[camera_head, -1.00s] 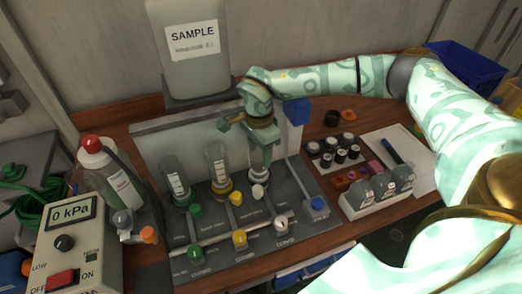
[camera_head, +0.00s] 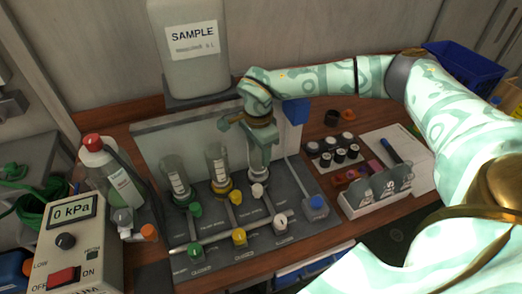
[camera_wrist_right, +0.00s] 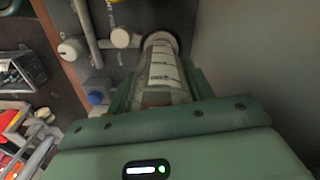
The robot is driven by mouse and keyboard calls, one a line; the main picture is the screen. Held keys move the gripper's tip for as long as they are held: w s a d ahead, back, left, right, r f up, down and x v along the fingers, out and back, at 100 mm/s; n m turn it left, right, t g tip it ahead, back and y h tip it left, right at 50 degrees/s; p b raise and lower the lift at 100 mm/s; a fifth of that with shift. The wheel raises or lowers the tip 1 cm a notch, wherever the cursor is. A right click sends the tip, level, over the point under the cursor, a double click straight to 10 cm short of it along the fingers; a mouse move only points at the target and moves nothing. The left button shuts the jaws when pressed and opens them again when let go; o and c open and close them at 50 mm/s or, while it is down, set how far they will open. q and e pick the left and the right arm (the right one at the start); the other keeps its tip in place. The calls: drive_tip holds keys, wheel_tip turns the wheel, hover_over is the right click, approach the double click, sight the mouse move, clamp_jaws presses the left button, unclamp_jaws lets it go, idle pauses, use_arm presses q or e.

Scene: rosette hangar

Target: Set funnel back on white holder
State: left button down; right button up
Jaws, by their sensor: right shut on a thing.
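My right gripper (camera_head: 248,134) is shut on the clear, white-labelled funnel (camera_wrist_right: 165,68) at the right end of the row of three. In the right wrist view the funnel lies between the green fingers. Its far end meets the white holder (camera_wrist_right: 160,38), but I cannot tell whether it is fully seated. In the head view the fingers and wrist hide most of this funnel, which looks roughly upright. A clear funnel stands on the yellow holder (camera_head: 222,188) and another on the green holder (camera_head: 184,200). My left gripper is not in view.
The SAMPLE tank (camera_head: 190,60) stands behind the grey back panel (camera_head: 150,150). A red-capped bottle (camera_head: 118,175) and a 0 kPa pump box (camera_head: 75,245) are on the left. A rack of dark-capped vials (camera_head: 335,150) and a white card holder (camera_head: 375,200) are on the right.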

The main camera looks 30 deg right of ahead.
drive_tip(key=shift+w+d+f, duration=0.1)
drive_tip(key=shift+w+d, duration=0.05)
drive_tip(key=shift+w, duration=0.1)
drive_tip(key=shift+s+d+f, duration=0.15)
drive_tip(key=shift+d+f, duration=0.05)
drive_tip(key=shift+f, duration=0.2)
drive_tip(key=shift+d, duration=0.1)
drive_tip(key=o, duration=1.4)
drive_tip(key=shift+o, duration=0.2)
